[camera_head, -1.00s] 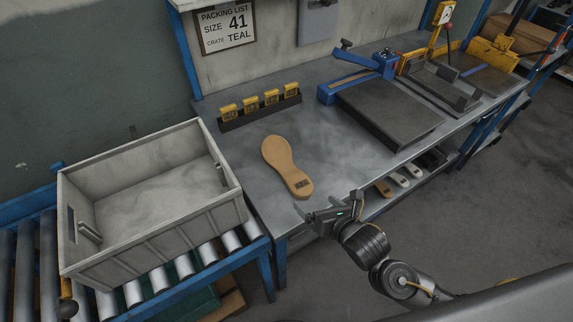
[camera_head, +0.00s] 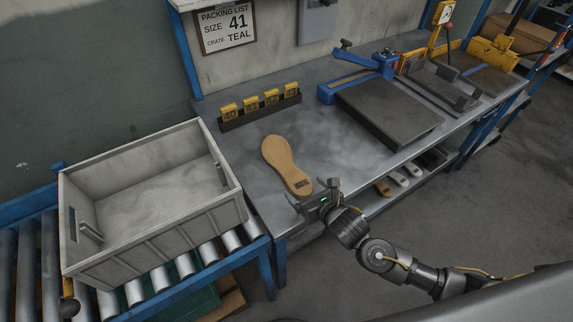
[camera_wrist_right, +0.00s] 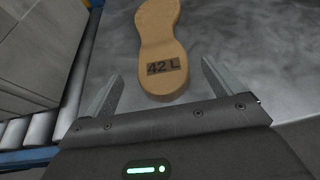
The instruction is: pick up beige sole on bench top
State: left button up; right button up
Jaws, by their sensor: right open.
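The beige sole (camera_head: 284,160) lies flat on the grey bench top (camera_head: 235,152), its heel toward the front edge. In the right wrist view the sole (camera_wrist_right: 160,40) carries a dark "42 L" mark on its heel. My right gripper (camera_head: 302,201) is at the heel end, near the front edge of the bench. In the wrist view its open fingers (camera_wrist_right: 160,88) stand to either side of the line of the heel, with nothing between them that they grip. The heel end lies just ahead of or between the fingertips; the height gap cannot be told. My left gripper is not in view.
A grey crate (camera_head: 160,262) stands on rollers at the left. A black rack with yellow tags (camera_head: 262,118) stands behind the sole. A blue-framed machine with a dark plate (camera_head: 390,112) is to the right. More soles (camera_head: 402,180) lie on the shelf below.

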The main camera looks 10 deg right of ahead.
aim_at(300, 183)
jog(key=shift+w+a, duration=0.1)
jog(key=shift+w, duration=0.3)
jog(key=p+x, duration=0.1)
jog(key=x, duration=0.3)
jog(key=shift+w+f, duration=0.15)
jog(key=shift+f, duration=0.05)
jog(key=c, duration=1.2)
